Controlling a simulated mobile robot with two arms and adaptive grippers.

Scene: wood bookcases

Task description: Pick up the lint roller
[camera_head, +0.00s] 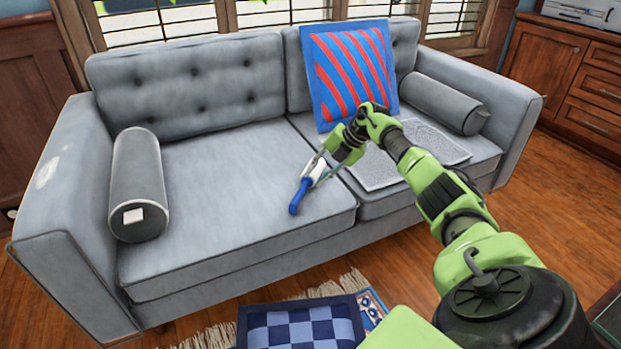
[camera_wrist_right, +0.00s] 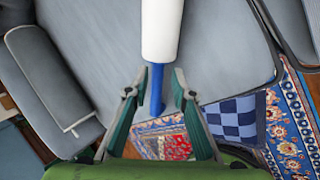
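The lint roller has a white roll and a blue handle. In the head view its blue handle (camera_head: 299,196) points toward the front edge of the grey sofa seat. In the right wrist view the white roll (camera_wrist_right: 162,30) is at the top centre and the handle runs down from it. My right gripper (camera_wrist_right: 159,80) is open, with one finger on each side of the handle and a visible gap on both sides. In the head view my right gripper (camera_head: 318,165) is over the roller and partly hides it. My left gripper is not in view.
The grey sofa (camera_head: 230,180) holds a striped red and blue cushion (camera_head: 345,70), a grey folded cloth (camera_head: 430,145) and two bolsters, left (camera_head: 137,190) and right (camera_head: 445,103). A blue checked cushion (camera_head: 300,328) is on the floor in front.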

